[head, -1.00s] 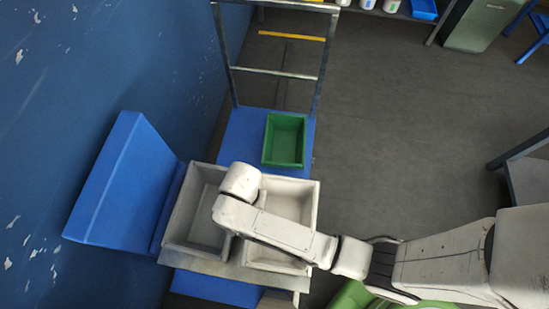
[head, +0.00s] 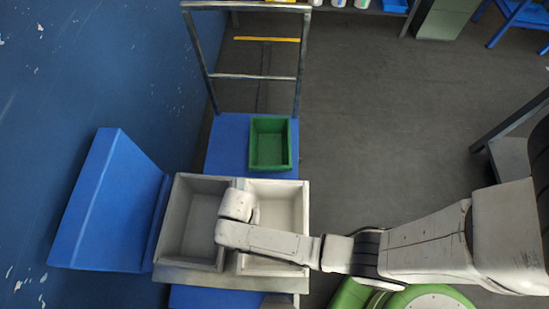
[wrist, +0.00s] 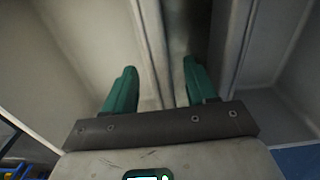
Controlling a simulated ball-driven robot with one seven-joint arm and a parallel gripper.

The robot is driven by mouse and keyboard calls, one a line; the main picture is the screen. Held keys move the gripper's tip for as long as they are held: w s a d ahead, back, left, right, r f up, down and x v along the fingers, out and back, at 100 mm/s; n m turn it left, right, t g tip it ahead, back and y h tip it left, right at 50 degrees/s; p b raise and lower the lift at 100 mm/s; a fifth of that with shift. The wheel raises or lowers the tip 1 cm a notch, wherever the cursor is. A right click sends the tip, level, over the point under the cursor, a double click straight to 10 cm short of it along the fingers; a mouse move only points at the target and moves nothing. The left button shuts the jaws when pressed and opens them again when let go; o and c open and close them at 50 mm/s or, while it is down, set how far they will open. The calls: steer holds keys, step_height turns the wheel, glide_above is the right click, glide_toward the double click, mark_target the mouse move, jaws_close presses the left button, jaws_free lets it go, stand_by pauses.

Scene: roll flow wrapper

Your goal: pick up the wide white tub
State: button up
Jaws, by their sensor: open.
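My gripper (wrist: 160,78) shows in the wrist view with two green fingers spread apart and nothing between them. It points down over the divider between two pale grey bins. In the head view my arm's end hides the fingers. I cannot make out a wide white tub in either bin; part of the right bin is hidden by my arm. Several small white containers, including one white container (head: 338,3), stand on a shelf at the top edge of the head view, cut off by the frame. I cannot tell whether one is the tub.
The left bin (head: 181,215) and right bin (head: 302,215) sit side by side. A green crate (head: 270,160) lies behind them on a blue surface (head: 226,140) below a metal frame (head: 252,77). A blue slanted panel (head: 105,205) stands left. The grey floor (head: 385,120) is open.

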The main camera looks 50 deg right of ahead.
steer(key=shift+c, duration=0.3)
jaws_close()
steer(key=shift+r, duration=0.1)
stand_by(0.4)
